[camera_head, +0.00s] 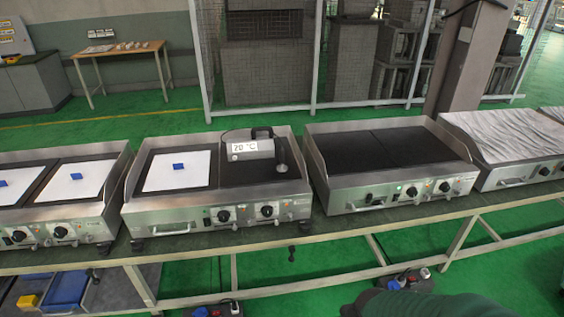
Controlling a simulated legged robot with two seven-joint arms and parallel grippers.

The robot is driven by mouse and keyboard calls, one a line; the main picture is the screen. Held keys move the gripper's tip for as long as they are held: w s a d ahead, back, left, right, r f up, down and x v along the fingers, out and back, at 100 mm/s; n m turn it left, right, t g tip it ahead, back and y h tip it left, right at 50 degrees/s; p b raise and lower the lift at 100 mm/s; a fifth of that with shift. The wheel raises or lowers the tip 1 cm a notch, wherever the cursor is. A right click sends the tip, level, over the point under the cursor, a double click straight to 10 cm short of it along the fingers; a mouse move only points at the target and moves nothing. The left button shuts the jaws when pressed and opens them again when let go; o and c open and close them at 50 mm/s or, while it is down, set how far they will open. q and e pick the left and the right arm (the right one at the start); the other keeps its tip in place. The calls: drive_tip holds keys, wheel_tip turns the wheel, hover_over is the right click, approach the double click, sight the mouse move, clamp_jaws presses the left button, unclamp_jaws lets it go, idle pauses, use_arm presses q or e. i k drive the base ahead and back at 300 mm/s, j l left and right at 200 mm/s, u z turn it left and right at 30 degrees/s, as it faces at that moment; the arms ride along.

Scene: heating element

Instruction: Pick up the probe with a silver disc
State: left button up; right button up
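A thin upright probe (281,153) stands on the right dark plate of the second heating unit from the left (188,214). A small silver disc (282,168) shows at its lower end. Just left of it is a grey thermometer box (249,148) with a black handle and a display reading 20 °C. A thin cable seems to arch over the box. Neither of my grippers is clearly in view.
The heating units stand in a row on a long bench (325,230). The unit to the right (395,150) has a bare dark top. White sheets with blue pieces lie on the left plates. A dark rounded shape, unclear, sits at the bottom right edge.

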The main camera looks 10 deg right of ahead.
sight(282, 168)
drive_tip(key=i+l+u, duration=0.35)
drive_tip(key=i, duration=0.25)
drive_tip(key=i+l+u, duration=0.35)
drive_tip(key=i+l, duration=0.2)
drive_tip(key=l, duration=0.2)
